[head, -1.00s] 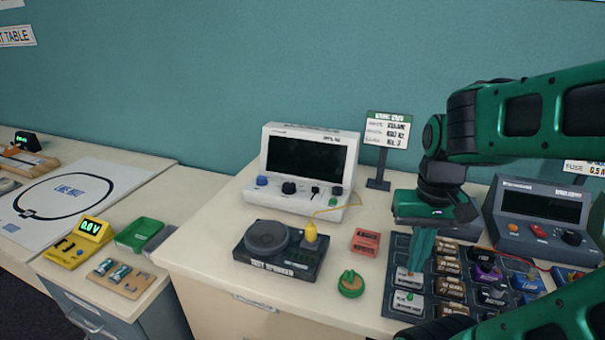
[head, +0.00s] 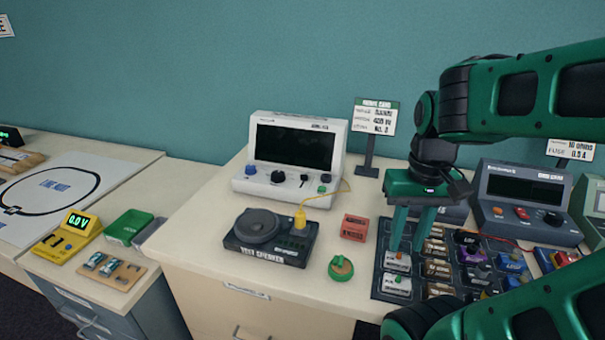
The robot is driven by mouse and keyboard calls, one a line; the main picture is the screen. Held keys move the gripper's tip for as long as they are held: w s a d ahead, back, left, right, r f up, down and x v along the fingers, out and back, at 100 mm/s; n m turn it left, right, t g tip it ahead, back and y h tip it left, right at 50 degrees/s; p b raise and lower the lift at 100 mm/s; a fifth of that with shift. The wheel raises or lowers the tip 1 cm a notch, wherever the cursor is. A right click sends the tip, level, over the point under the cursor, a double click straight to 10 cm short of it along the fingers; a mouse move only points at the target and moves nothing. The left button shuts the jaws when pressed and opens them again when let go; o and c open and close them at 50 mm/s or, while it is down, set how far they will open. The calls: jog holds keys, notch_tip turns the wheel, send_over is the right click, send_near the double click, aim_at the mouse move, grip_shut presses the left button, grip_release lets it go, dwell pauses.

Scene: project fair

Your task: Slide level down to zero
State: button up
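The white instrument (head: 332,172) with a dark blank screen stands at the back of the table. Its front panel has a blue knob, a black knob, a small slider-like control (head: 303,178) and a green knob. I cannot read its labels, so I cannot tell which control is the level or where it is set. My gripper (head: 407,248) is right of this instrument, pointing down over the dark board of modules (head: 380,283). Its two green fingers are apart, with nothing visible held between them.
A speaker unit (head: 270,238) with a yellow plug, a red block (head: 354,227) and a green round item (head: 341,268) lie left of my gripper. A sign (head: 375,117) stands behind. A dark instrument (head: 528,202) is at right. Bare tabletop shows at front centre.

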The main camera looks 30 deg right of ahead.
jog(key=w+r+n, duration=0.3)
jog(key=w+n, duration=0.1)
jog(key=w, duration=0.5)
jog(key=w+r+n, duration=0.3)
jog(key=w+r, duration=0.1)
jog(key=w, duration=0.5)
jog(key=r+n, duration=0.2)
jog(key=n, duration=0.6)
send_over(304, 177)
jog(key=f, duration=1)
jog(key=shift+w+d+f, duration=0.2)
jog(key=shift+w+f, duration=0.1)
jog(key=shift+f, duration=0.1)
grip_shut()
jog(key=shift+r, duration=0.1)
